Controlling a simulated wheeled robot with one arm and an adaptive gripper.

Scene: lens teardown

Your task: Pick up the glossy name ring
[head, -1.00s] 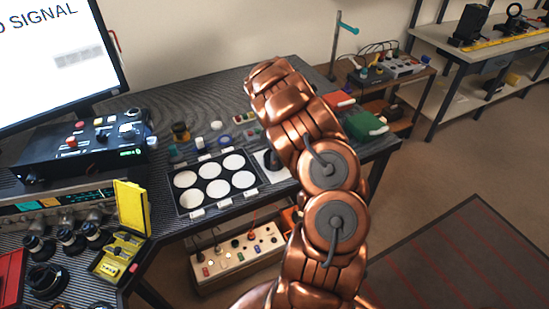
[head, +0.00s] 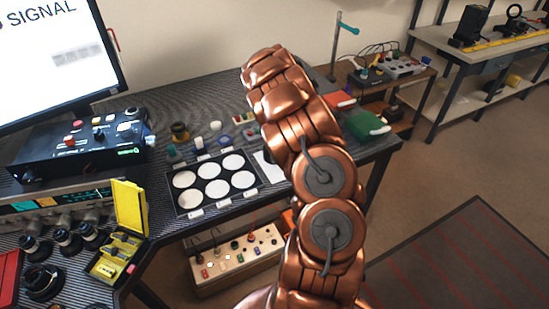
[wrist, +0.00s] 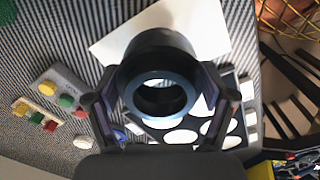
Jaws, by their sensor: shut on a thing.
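In the wrist view my gripper (wrist: 160,88) is shut on a dark glossy ring (wrist: 162,98), which sits between its two fingers with its round opening facing the camera. A wider black round body shows directly behind the ring; I cannot tell whether the two are joined. No lettering on the ring is readable. In the head view my copper arm reaches over the bench, and it hides the gripper and the ring.
A white sheet (wrist: 205,30) lies on the striped bench. Beside it is a black tray with several white round wells (head: 216,188). Small coloured parts (wrist: 62,90) lie nearby. In the head view a yellow case (head: 130,215) stands at left and a green box (head: 366,125) at right.

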